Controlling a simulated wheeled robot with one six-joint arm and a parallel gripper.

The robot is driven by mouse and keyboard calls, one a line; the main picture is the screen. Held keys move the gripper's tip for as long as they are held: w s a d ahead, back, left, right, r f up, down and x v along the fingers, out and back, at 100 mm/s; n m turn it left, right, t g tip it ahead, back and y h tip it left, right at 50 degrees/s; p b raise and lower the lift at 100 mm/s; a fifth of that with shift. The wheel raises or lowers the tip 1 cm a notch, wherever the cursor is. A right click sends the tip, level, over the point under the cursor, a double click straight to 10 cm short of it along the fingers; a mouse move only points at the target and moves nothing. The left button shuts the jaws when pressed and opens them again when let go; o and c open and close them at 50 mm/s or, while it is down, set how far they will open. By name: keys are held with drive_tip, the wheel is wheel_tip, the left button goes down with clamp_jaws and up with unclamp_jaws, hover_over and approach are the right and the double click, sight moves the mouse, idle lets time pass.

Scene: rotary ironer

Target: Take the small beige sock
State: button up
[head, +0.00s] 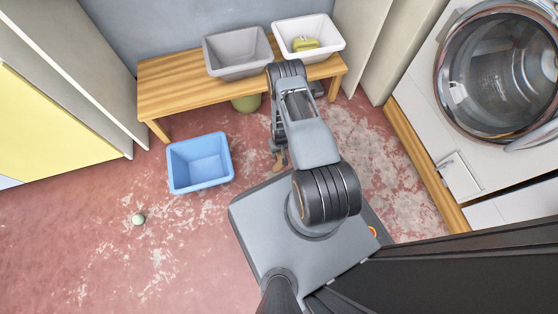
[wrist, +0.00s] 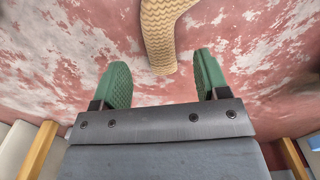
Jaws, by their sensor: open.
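The small beige sock (wrist: 160,32) has a ribbed weave and lies on the red floor in the wrist view. Its lower end reaches to the gap between my fingertips, and the rest runs off the top edge. In the head view a small tan bit of it (head: 278,163) shows beside my arm, the rest hidden. My gripper (wrist: 162,76) is open, with one green finger on each side of the sock's near end. In the head view the gripper is mostly hidden by the arm.
A blue bin (head: 200,182) and a pale green ball (head: 138,219) are on the floor to the left. A wooden bench (head: 172,88) holds a grey bin (head: 238,60) and a white bin (head: 325,54) with a yellowish item. A front-loading machine (head: 415,100) stands at right.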

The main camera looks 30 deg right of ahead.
sight(280, 154)
wheel_tip(280, 154, down, 5)
drive_tip(key=shift+r+b, duration=0.2)
drive_tip(key=shift+b, duration=1.05)
drive_tip(key=shift+c, duration=0.2)
drive_tip(key=c, duration=1)
